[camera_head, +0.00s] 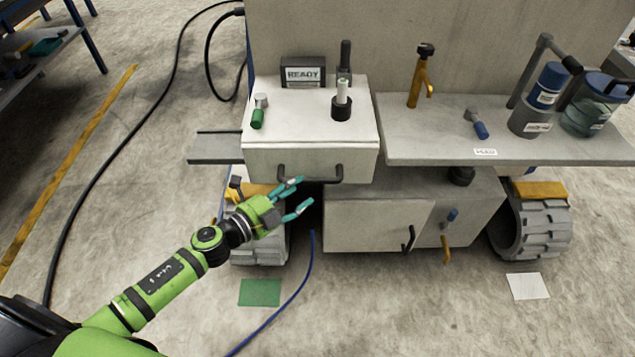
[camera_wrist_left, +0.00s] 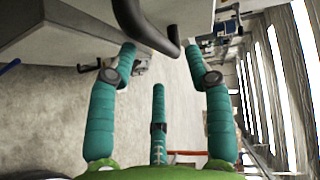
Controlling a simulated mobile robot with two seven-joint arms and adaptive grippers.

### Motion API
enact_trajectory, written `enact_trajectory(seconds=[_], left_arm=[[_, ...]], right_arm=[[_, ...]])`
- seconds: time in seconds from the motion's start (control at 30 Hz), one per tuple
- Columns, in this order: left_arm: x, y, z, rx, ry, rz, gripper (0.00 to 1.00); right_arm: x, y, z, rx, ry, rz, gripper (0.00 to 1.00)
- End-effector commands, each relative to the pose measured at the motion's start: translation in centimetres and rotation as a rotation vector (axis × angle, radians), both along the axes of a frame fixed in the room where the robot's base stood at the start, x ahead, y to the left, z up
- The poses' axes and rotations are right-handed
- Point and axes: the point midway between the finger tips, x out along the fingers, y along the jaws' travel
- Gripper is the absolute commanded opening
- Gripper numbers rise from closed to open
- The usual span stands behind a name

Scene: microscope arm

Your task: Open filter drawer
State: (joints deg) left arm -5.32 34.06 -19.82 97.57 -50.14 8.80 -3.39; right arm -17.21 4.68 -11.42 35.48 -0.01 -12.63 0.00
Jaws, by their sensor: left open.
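The filter drawer appears to be the white box front (camera_head: 300,160) under the pale top, with a dark bar handle (camera_head: 333,180) along its lower edge. The drawer looks shut. My left gripper (camera_head: 302,195) is open, with teal fingers at the handle's left part, just below the drawer front. In the left wrist view the black handle (camera_wrist_left: 150,32) curves down between the spread tips of my left gripper (camera_wrist_left: 160,60). Nothing is gripped; whether a finger touches the handle I cannot tell. My right gripper is out of view.
A grey shelf (camera_head: 500,145) juts out at right. A blue cable (camera_head: 310,260) hangs below.

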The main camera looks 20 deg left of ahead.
Motion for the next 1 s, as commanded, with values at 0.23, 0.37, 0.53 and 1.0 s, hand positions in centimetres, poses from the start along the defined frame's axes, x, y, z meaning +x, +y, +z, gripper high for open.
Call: enact_trajectory(seconds=[0.23, 0.37, 0.53, 1.0], left_arm=[[3.4, -1.8, -0.4, -0.002, -0.001, 0.003, 0.51], [4.5, -2.4, -0.7, -0.003, 0.001, 0.004, 0.51], [4.8, -2.7, -0.8, -0.003, 0.002, 0.003, 0.51], [4.8, -2.6, -0.8, -0.004, 0.003, 0.004, 0.00]], right_arm=[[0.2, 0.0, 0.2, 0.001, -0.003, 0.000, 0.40], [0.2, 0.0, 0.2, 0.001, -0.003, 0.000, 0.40], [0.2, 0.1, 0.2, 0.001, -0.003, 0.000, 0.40], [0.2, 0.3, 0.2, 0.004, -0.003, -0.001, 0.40]])
